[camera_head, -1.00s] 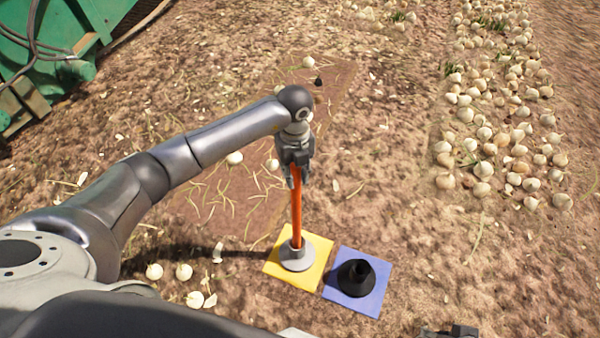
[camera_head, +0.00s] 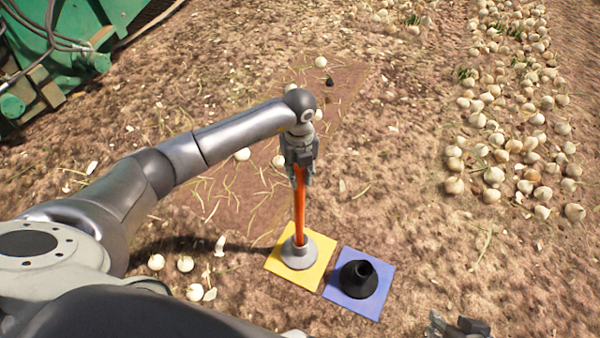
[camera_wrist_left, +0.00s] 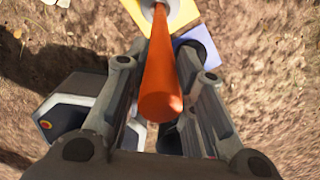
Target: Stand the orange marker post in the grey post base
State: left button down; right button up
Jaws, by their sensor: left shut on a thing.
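The orange marker post (camera_head: 299,210) stands upright, its lower end in the socket of the grey post base (camera_head: 298,258) on a yellow square (camera_head: 282,272). My left gripper (camera_head: 300,178) is shut on the upper part of the post. In the left wrist view the post (camera_wrist_left: 162,75) runs between the fingers towards the grey base (camera_wrist_left: 152,5), partly cut off by the top edge. My right gripper (camera_head: 460,326) shows only in part at the bottom edge of the head view, away from the post.
A black base (camera_head: 357,281) with an empty socket stands on a blue square (camera_head: 378,297), right of the yellow one. Loose onions (camera_head: 185,264) lie at lower left; a row of onions (camera_head: 500,130) runs at right. Green machinery (camera_head: 60,50) stands at upper left.

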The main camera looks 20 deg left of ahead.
pick_arm(q)
jog(key=c, duration=1.1)
grip_release()
jog(key=shift+c, duration=0.2)
notch_tip(320, 180, up, 12)
jog(key=shift+r, duration=0.1)
